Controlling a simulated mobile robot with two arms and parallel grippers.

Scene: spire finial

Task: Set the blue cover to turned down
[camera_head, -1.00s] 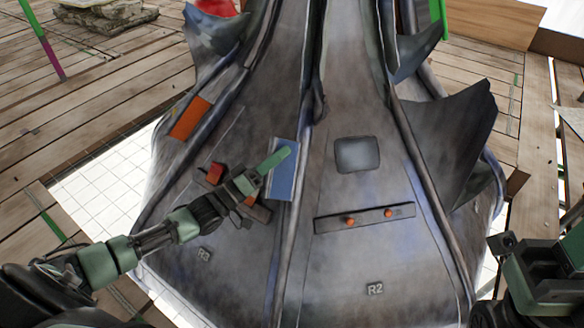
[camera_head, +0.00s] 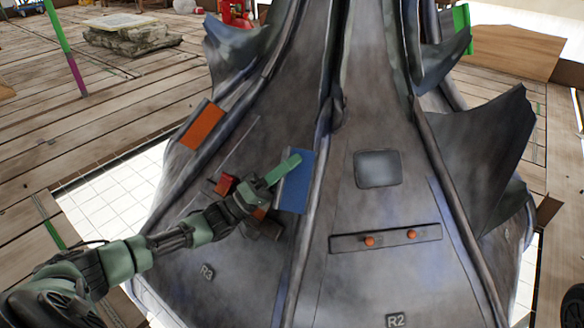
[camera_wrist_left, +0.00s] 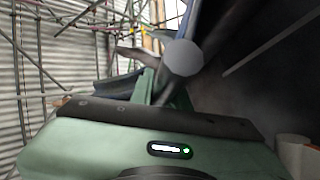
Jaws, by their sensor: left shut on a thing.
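The blue cover (camera_head: 297,190) is a flat blue panel on the dark metal spire (camera_head: 360,215), left of the middle ridge in the head view. It stands at an angle to the spire's face. My left gripper (camera_head: 284,170) is at the cover's upper left edge, its green finger lying across that edge, shut on the cover. The other finger is hidden. In the left wrist view, the green fingers (camera_wrist_left: 150,86) show beyond the gripper body, but the grip itself is unclear. My right gripper is out of view.
An orange panel (camera_head: 202,125) and a red block (camera_head: 226,184) sit left of the cover. A dark bar with two orange knobs (camera_head: 385,238) and a grey square plate (camera_head: 378,168) lie to the right. Torn metal sheets (camera_head: 483,145) jut out at the right.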

